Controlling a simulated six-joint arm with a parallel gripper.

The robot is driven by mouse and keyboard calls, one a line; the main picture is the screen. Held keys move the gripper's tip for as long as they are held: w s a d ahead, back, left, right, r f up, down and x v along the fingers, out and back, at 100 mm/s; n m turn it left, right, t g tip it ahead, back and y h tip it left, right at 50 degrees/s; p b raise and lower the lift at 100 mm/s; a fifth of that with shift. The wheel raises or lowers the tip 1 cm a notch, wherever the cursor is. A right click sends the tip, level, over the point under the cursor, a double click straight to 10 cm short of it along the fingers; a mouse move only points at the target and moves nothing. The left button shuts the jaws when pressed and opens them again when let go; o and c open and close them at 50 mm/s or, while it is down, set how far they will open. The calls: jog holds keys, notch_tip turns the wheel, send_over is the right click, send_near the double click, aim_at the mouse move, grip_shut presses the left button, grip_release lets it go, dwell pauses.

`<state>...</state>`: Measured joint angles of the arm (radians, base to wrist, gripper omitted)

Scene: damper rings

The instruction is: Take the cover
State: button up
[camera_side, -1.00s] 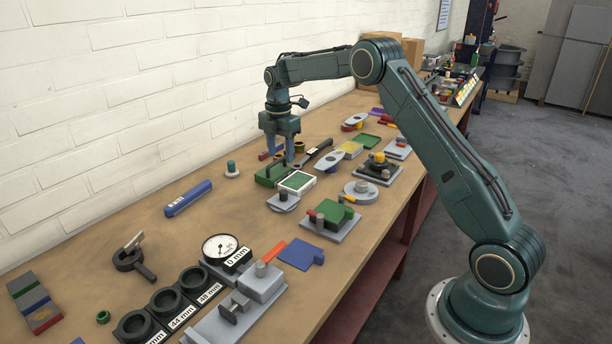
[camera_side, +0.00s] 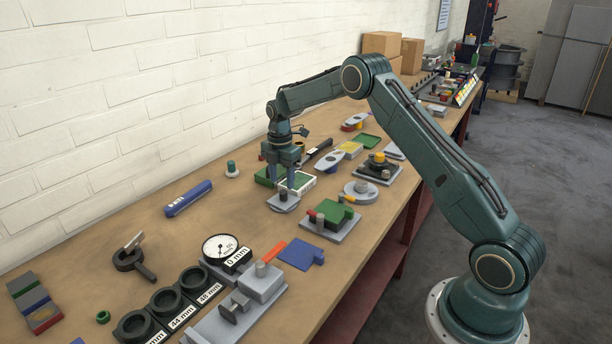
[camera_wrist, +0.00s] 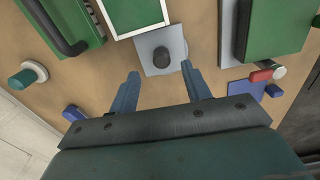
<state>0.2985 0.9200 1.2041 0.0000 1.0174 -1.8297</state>
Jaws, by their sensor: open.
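A light grey plate with a dark round knob, which looks like the cover (camera_wrist: 150,66), lies ahead of my fingertips in the wrist view. In the side view the grey plate (camera_side: 283,206) shows on the bench under my gripper (camera_side: 290,191). In the wrist view my gripper (camera_wrist: 161,75) is open and empty, its two blue-grey fingers spread to either side of the line to the knob. The knob sits beyond the tips, not between them. In the side view the fingers partly hide the plate, and I cannot tell if they touch it.
A white-framed green panel (camera_wrist: 136,14) and a green block with a dark handle (camera_wrist: 95,28) are close by. A green block on a grey base (camera_side: 333,214) stands to the front right. A dial gauge (camera_side: 219,247) is nearer the camera.

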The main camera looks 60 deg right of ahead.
aim_at(283, 191)
jog(key=shift+f, duration=0.15)
jog(key=shift+s+f, duration=0.15)
jog(key=shift+f, duration=2.3)
jog(key=shift+c, duration=0.2)
grip_shut()
